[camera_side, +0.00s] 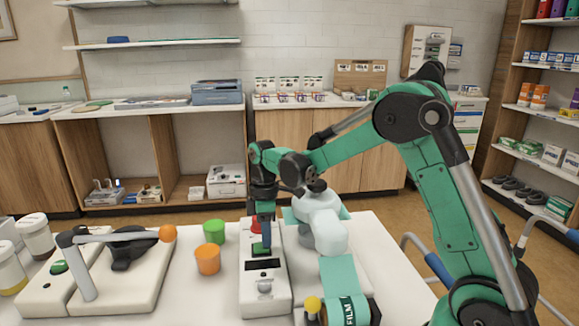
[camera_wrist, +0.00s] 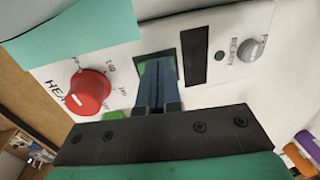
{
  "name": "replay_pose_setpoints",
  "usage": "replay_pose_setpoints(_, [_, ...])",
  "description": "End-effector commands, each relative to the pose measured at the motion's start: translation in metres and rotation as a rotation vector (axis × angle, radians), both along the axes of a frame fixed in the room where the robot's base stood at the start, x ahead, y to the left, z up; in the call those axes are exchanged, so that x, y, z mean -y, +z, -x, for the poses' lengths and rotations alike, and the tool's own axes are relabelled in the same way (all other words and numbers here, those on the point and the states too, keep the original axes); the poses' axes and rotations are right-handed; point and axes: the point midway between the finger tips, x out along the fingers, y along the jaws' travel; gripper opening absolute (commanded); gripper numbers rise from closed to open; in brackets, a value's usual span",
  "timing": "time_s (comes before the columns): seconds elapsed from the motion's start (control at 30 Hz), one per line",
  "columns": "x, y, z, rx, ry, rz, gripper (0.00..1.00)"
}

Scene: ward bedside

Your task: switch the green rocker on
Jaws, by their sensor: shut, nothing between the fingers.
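The green rocker (camera_side: 258,249) sits in the top of a white control box (camera_side: 265,302), between a red knob and a black display window. My gripper (camera_side: 266,243) points down at the rocker, its fingers together and empty. In the wrist view my gripper (camera_wrist: 157,66) has its fingertips over the rocker's dark slot and covers most of it. A strip of the green rocker (camera_wrist: 143,70) shows beside the fingers. Whether the fingertips touch the rocker, and which way it is tipped, I cannot tell.
Close by on the box are the red knob (camera_wrist: 83,92), black window (camera_wrist: 193,60) and grey knob (camera_wrist: 251,48). Left stand orange (camera_side: 208,261) and green (camera_side: 214,232) cups, and a white device with a grey bar (camera_side: 112,237). A pale padded form (camera_side: 323,222) lies right.

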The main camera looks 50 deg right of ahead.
Motion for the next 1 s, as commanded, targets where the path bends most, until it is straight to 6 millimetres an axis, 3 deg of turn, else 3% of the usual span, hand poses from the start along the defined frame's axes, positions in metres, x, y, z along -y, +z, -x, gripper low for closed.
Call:
replay_pose_setpoints(0.47, [0.002, 0.006, -0.002, -0.001, 0.0, -0.001, 0.0])
replay_pose_setpoints(0.67, [0.007, 0.037, -0.006, -0.001, -0.002, -0.001, 0.0])
replay_pose_setpoints(1.0, [0.016, 0.105, -0.016, -0.001, 0.0, -0.001, 0.0])
